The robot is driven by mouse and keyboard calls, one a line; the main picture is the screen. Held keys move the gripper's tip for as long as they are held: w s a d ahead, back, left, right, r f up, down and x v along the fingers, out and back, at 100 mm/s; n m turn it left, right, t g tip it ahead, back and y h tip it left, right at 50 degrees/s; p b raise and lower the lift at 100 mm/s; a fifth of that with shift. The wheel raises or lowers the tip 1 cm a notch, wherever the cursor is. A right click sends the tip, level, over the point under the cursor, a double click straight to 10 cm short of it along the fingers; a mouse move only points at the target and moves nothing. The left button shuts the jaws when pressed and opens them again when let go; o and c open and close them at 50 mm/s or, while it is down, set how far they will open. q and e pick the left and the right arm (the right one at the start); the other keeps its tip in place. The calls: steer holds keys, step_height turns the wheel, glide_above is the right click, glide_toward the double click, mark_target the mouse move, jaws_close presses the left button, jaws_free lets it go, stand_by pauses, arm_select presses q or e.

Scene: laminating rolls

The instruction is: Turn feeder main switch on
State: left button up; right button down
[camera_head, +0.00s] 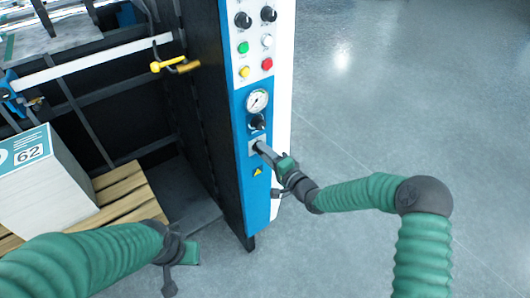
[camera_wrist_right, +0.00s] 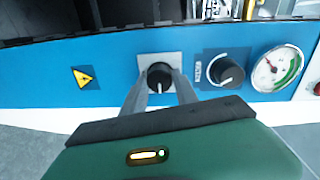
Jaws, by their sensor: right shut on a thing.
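The feeder's main switch is a black rotary knob (camera_wrist_right: 160,76) on a light square plate, set in the blue panel (camera_head: 232,112). In the head view its plate (camera_head: 253,147) shows below the gauge and another black knob, and the knob is mostly hidden by my gripper. My right gripper (camera_wrist_right: 160,88) is shut on the switch knob, one finger on each side in the wrist view. It also shows in the head view (camera_head: 262,148), reaching in from the right. My left gripper (camera_head: 180,268) is low in the head view, over the floor, away from the panel; its fingers are not clear.
Above the switch are a black knob (camera_head: 257,121), a pressure gauge (camera_head: 257,101), and coloured buttons including a red one (camera_head: 267,64). A yellow warning label (camera_wrist_right: 83,77) sits beside the switch. A paper stack (camera_head: 42,190) lies on a wooden pallet (camera_head: 128,190). The floor at right is clear.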

steer(key=shift+w+d+r, duration=0.15)
steer(key=shift+w, duration=0.05)
steer(key=c, duration=1.4)
jaws_free()
steer(key=o, duration=0.5)
steer(key=shift+w+f, duration=0.1)
steer(key=shift+f, duration=0.15)
steer(key=shift+c, duration=0.2)
steer(key=p+v, duration=0.1)
steer(key=v, duration=1.6)
steer(key=shift+f, duration=0.1)
